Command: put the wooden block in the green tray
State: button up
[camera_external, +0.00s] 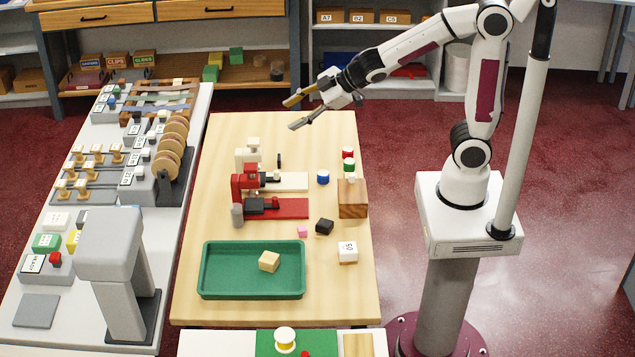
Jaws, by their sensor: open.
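The green tray (225,285) lies at the near end of the wooden table. A small pale wooden block (269,261) rests inside the tray, right of its middle. A larger brown wooden block (353,201) stands at the table's right edge with a small white piece on top. My gripper (291,113) is open and empty, above the far end of the table and well away from the tray. Its fingers point left.
Red and white clamp-like devices (275,207) stand mid-table. A black block (324,227), a pink cube (302,231), a white labelled cube (347,252) and a blue round piece (323,177) lie right of them. A cluttered grey counter (90,339) runs along the left.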

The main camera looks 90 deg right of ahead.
jog(key=s+a+m+g, duration=0.2)
jog(key=s+a, duration=0.1)
jog(key=s, duration=1)
jog(key=s+a+f+m+g+y, duration=0.1)
jog(key=s+a, duration=0.3)
jog(key=s, duration=1)
jog(key=shift+m+g+y, duration=0.3)
jog(key=shift+m+g, duration=0.4)
jog(key=shift+g, duration=0.1)
